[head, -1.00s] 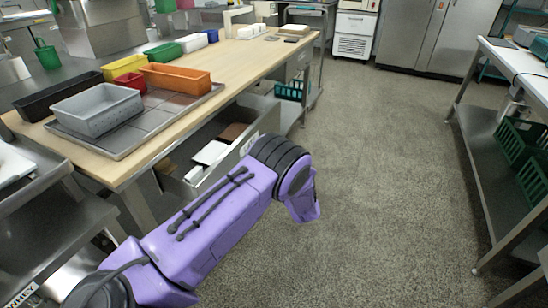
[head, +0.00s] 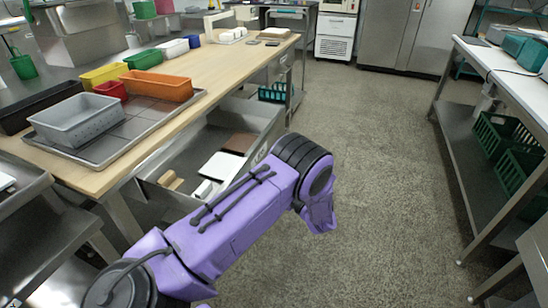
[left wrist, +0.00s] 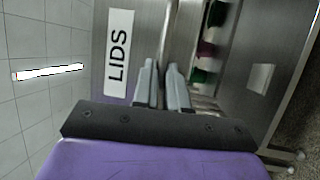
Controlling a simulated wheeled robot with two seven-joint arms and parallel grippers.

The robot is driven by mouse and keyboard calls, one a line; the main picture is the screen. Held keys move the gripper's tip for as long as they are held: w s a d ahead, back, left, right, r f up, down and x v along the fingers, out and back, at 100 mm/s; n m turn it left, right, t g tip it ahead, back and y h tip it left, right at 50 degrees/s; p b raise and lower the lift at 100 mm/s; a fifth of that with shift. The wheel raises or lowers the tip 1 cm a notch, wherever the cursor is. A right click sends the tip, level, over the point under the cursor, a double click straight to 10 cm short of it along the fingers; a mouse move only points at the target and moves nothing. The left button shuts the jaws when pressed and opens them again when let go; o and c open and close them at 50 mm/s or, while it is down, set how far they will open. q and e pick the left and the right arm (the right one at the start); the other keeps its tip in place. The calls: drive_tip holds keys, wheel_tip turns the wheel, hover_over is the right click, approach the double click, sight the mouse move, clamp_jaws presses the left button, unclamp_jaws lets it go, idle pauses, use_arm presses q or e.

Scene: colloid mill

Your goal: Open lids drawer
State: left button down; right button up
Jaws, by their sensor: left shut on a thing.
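The lids drawer (head: 262,118) under the wooden-topped bench is pulled out in the head view, with its inside showing. In the left wrist view its grey front carries a white LIDS label (left wrist: 118,52). A bar handle (left wrist: 167,45) stands out beside the label. My left gripper (left wrist: 162,88) is shut on this handle, one finger on each side of it. In the head view my purple left arm crosses in front of the drawer, and its fingers are hidden. My right gripper is not in view.
The drawer holds a white flat item (head: 221,166), a brown item (head: 240,143) and smaller pieces. Above, a metal tray (head: 140,122) on the bench carries several coloured bins. A steel rack with green crates (head: 497,135) stands at the right. The floor between is clear.

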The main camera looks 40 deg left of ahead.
use_arm(q)
drive_tip(key=c, duration=1.2)
unclamp_jaws()
drive_tip(key=shift+o, duration=0.2)
drive_tip(key=shift+d, duration=0.1)
drive_tip(key=d+f, duration=0.1)
drive_tip(key=d, duration=0.9)
drive_tip(key=shift+d+f+b, duration=0.15)
drive_tip(key=shift+f+b, duration=0.25)
drive_tip(key=shift+w, duration=0.1)
